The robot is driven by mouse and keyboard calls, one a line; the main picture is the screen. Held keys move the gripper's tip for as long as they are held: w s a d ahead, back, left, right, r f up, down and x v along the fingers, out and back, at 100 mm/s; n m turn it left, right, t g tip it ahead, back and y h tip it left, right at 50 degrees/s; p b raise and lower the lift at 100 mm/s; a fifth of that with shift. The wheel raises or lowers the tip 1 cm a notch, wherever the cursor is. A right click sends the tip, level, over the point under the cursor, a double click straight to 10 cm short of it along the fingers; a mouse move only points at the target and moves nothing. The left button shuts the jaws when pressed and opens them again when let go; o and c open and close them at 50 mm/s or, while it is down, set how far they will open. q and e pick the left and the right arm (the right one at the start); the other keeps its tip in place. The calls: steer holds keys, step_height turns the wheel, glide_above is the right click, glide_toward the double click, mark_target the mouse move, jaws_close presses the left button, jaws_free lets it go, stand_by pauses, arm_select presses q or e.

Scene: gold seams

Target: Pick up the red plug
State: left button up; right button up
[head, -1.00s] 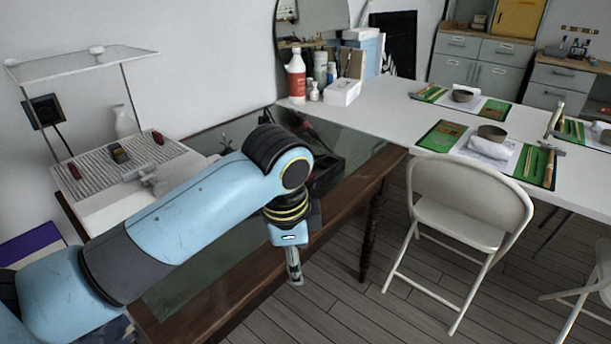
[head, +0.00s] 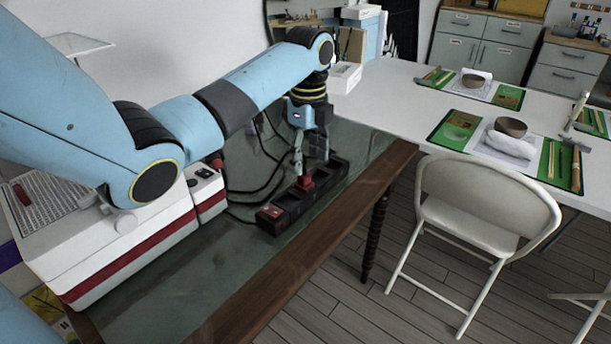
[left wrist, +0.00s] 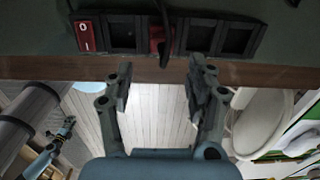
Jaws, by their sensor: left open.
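The red plug (head: 305,184) sits in a black power strip (head: 272,219) on the dark green top of the wooden-edged table. In the left wrist view the red plug (left wrist: 157,40) is in a middle socket, with a dark cord in front of part of it. My left gripper (head: 308,158) is open above the strip, close to the plug. In the left wrist view its two fingers (left wrist: 160,85) are apart with nothing between them; the plug lies beyond their tips.
The strip has a red switch (left wrist: 87,34) at one end. Black cables (head: 255,190) run over the table to a white and red machine (head: 130,250) at left. A white table (head: 400,90) with place settings adjoins behind; a folding chair (head: 487,205) stands at right.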

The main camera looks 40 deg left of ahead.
mark_target(304, 174)
arm_select(q)
steer(key=shift+a+f, duration=0.2)
steer(key=shift+f, duration=0.35)
steer(key=shift+a+f, duration=0.2)
steer(key=shift+f, duration=0.35)
step_height(304, 174, down, 3)
steer(key=shift+a+r, duration=0.15)
steer(key=shift+r, duration=0.05)
steer(key=shift+f+b, duration=0.3)
steer(key=shift+f, duration=0.15)
steer(key=shift+c, duration=1.1)
steer(key=c, duration=0.4)
jaws_close()
arm_select(e)
steer(key=shift+w+a+f, duration=0.2)
steer(key=shift+w+a, duration=0.45)
steer(key=shift+w, duration=0.1)
arm_select(q)
steer(key=shift+r, duration=0.1)
